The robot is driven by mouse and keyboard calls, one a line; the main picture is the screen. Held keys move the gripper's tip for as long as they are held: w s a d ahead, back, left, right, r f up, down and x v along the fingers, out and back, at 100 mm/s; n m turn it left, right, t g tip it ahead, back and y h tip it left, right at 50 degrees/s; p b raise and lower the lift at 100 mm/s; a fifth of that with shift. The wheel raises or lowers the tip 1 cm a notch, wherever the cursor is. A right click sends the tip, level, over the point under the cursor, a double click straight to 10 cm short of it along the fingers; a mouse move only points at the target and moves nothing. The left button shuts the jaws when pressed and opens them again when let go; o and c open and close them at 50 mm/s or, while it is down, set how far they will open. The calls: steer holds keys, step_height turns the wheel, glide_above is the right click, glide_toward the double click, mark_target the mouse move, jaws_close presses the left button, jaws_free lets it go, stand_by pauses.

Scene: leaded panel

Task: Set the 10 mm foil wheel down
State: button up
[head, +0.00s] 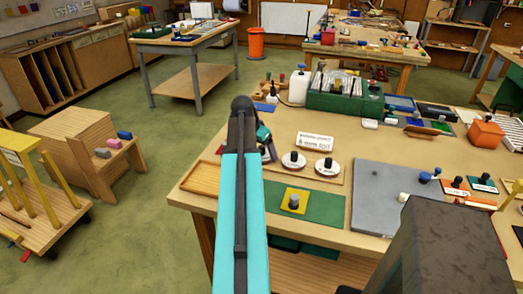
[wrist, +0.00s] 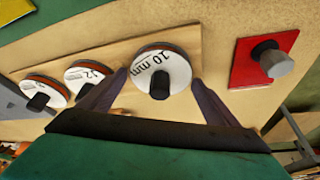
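In the wrist view the 10 mm foil wheel (wrist: 165,68) is a white-faced disc with a reddish-brown rim, a dark centre knob and the lettering "10 mm". It sits between the two dark fingers of my gripper (wrist: 160,80), which meet its rim on both sides. The wheel looks larger than its neighbours. Whether its underside touches the wooden tray (wrist: 115,48) cannot be told. In the head view my arm hides the wheel, and my gripper (head: 265,138) shows only partly. Two similar wheels (wrist: 87,74) (wrist: 40,88) stand beside it; they also show in the head view (head: 293,160) (head: 327,166).
A red square with a grey knob (wrist: 268,62) lies on the other side of the held wheel. A white sign (head: 315,141) stands behind the wheels. A yellow square (head: 295,201) with a knob rests on a green mat (head: 325,207). A grey board (head: 385,195) lies to the right.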

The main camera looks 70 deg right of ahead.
steer(key=shift+o, duration=0.6)
steer(key=shift+r, duration=0.2)
steer(key=b+v, duration=0.1)
steer(key=v, duration=1.1)
steer(key=shift+b, duration=0.4)
steer(key=shift+d, duration=0.1)
